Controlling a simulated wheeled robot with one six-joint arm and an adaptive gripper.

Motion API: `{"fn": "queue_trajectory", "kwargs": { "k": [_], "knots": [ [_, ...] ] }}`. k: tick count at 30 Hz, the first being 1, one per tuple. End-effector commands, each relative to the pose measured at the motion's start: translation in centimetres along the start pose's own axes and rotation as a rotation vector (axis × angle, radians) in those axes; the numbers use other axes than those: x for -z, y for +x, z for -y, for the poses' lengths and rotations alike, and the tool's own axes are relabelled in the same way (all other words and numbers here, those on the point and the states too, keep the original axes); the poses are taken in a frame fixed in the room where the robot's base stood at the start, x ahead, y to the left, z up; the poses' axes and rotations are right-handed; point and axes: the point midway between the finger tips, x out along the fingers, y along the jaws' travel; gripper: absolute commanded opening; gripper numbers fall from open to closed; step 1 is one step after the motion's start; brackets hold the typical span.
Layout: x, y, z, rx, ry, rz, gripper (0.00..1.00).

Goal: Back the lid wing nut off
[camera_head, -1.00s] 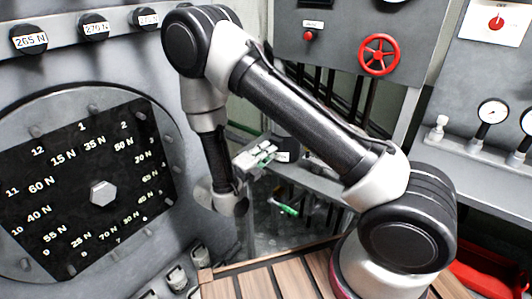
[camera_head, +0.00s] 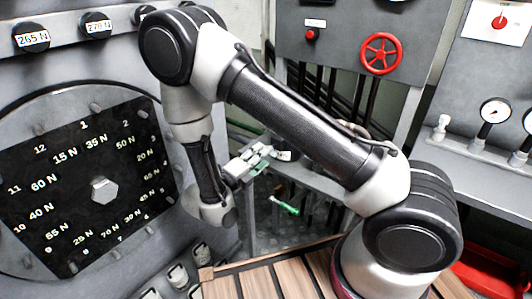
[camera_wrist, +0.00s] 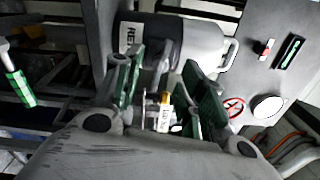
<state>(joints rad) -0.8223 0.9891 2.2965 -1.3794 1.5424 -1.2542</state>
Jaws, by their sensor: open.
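My gripper (camera_head: 264,152) is in the middle of the head view, at the end of my bent arm. In the wrist view its green-padded fingers (camera_wrist: 165,92) are apart with nothing gripped. Between and beyond them is a small brass-coloured upright piece with a white tag (camera_wrist: 163,118); I cannot tell if it is the wing nut. A grey canister (camera_wrist: 195,45) with a white label lies just beyond the fingertips. Its label (camera_head: 283,155) shows beside the gripper in the head view. The wing nut is not clearly visible in either view.
A green-handled tool (camera_head: 286,207) hangs below the gripper; a green handle also shows in the wrist view (camera_wrist: 18,82). A round cover with a numbered black plate (camera_head: 60,190) stands left. A red handwheel (camera_head: 381,54) and gauges (camera_head: 494,110) are right. Wooden slats (camera_head: 265,280) lie below.

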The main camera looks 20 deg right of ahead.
Motion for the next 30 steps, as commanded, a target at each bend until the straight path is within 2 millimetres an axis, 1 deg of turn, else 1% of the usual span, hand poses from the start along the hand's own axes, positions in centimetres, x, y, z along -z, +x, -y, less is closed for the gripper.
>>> {"fn": "queue_trajectory", "kwargs": {
  "k": [1, 6, 9, 12, 16, 27, 30],
  "knots": [
    [-0.1, -1.4, -0.1, -0.002, 0.000, 0.006, 0.41],
    [-0.1, -5.0, -0.1, -0.002, 0.000, 0.005, 0.41],
    [0.0, -6.5, -0.1, -0.001, -0.002, 0.004, 0.41],
    [0.0, -7.3, -0.1, -0.001, -0.001, 0.002, 0.41],
    [0.1, -7.8, -0.1, -0.001, -0.002, 0.000, 0.41],
    [0.1, -7.7, 0.0, 0.000, -0.001, 0.000, 0.41],
    [0.1, -7.7, -0.1, -0.002, 0.037, -0.001, 0.41]
  ]
}}
